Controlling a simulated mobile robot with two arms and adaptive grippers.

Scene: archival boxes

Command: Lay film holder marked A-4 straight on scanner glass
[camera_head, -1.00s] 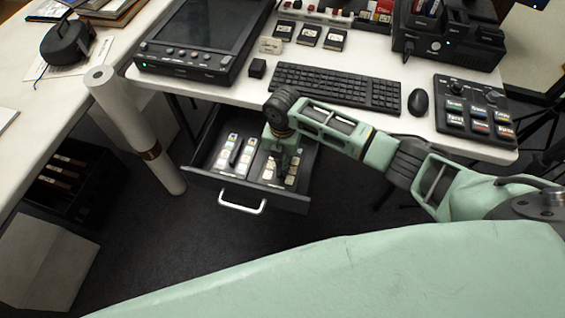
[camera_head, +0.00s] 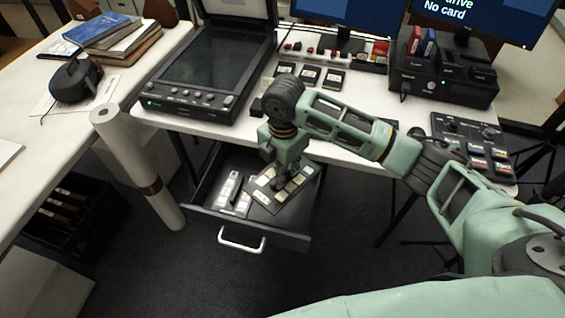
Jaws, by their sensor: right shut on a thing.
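My right gripper (camera_head: 278,180) points down over the open drawer (camera_head: 258,240) and is shut on a dark film holder (camera_head: 297,195) with light film frames. The holder is turned askew and appears lifted at the drawer's right side; its marking is too small to read. Another strip of film frames (camera_head: 229,190) lies in the left part of the drawer. The scanner (camera_head: 187,97) stands on the desk behind, its lid raised and its dark glass (camera_head: 222,52) bare. My left gripper is out of view.
A white paper roll (camera_head: 130,155) stands left of the drawer. The keyboard is mostly hidden behind my right arm. A card reader dock (camera_head: 440,80) and a control pad (camera_head: 470,140) stand at the right. Small black cartridges (camera_head: 309,74) lie right of the scanner.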

